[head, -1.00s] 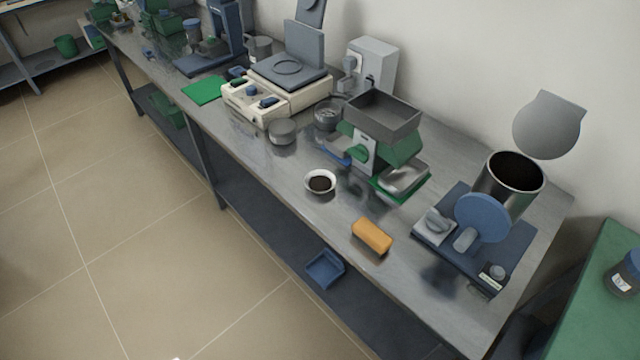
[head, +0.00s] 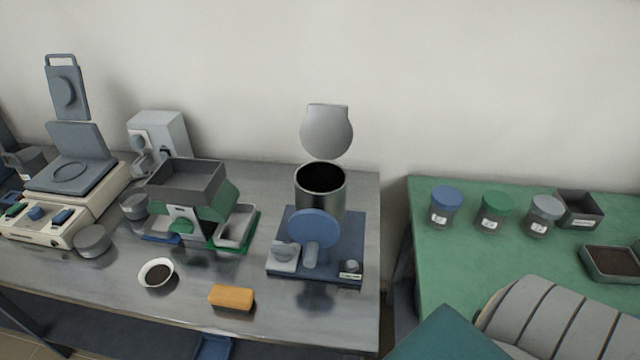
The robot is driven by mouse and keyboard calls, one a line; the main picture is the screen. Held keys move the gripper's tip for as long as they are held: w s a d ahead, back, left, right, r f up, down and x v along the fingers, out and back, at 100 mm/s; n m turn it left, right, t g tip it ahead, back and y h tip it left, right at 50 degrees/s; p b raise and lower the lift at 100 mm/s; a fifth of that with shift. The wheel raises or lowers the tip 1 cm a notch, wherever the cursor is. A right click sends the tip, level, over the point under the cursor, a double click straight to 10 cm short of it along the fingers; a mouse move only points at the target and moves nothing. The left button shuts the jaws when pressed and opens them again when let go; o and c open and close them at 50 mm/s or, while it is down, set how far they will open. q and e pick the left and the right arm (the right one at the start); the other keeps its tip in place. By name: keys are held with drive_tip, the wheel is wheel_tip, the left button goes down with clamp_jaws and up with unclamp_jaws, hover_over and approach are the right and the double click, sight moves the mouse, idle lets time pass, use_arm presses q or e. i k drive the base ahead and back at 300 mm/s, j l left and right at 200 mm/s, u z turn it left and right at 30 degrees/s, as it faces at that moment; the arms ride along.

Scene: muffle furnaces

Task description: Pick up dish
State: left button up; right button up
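A small white dish (head: 145,278) with dark material in it sits near the front edge of the metal bench, left of an orange block. Other dish-like containers also show: a grey round one (head: 92,240) by the cream device, and a dark-filled rectangular tray (head: 612,262) on the green table at the far right. Neither of my grippers shows in the head view.
The orange block (head: 231,297) lies right of the dish. Behind stand a green machine with a grey hopper (head: 186,180) and a blue-based device with a metal cylinder (head: 320,200). Several lidded jars, one blue-lidded (head: 445,207), stand on the green table (head: 450,270). A gap separates bench and table.

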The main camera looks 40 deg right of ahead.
sight(156, 273)
drive_tip(key=i+j+z, duration=0.1)
drive_tip(key=j, duration=0.25)
drive_tip(key=i+j+z, duration=0.15)
drive_tip(key=j, duration=0.2)
drive_tip(key=i+j+z, duration=0.1)
drive_tip(key=j, duration=0.3)
drive_tip(key=i+j+z, duration=0.15)
drive_tip(key=j, duration=0.25)
drive_tip(key=i+j+z, duration=0.1)
drive_tip(key=j, duration=0.3)
